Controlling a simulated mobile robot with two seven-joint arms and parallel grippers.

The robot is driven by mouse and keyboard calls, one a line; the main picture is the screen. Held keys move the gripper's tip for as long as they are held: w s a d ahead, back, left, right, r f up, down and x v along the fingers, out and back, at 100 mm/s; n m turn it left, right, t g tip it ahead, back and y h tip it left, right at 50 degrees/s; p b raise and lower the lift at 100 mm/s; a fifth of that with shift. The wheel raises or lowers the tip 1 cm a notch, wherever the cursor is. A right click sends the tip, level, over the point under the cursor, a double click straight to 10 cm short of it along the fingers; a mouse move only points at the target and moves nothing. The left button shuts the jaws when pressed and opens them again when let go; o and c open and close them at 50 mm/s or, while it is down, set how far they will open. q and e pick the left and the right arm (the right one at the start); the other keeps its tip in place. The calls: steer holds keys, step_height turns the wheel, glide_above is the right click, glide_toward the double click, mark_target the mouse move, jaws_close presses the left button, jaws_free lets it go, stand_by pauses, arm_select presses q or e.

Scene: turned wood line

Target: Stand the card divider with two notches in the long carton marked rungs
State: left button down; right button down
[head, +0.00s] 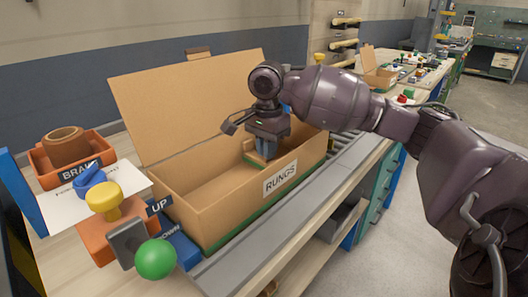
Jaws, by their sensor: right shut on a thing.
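The long carton (217,208) stands open on the bench, with a white label reading RUNGS (280,178) on its near side. Its tall back flap is raised. My right gripper (266,153) reaches down into the right half of the carton, fingers pointing down. It is shut on a piece of brown card, apparently the card divider (251,162), low inside the carton. The gripper and the carton's near wall hide most of the card, and its notches cannot be made out. My left gripper is out of view.
A grey roller strip (330,180) runs along the carton's near side.

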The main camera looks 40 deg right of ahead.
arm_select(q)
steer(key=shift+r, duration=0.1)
arm_select(e)
steer(key=shift+f, duration=0.15)
steer(key=c, duration=1.7)
jaws_free()
steer(key=o, duration=0.5)
steer(key=shift+f, duration=0.1)
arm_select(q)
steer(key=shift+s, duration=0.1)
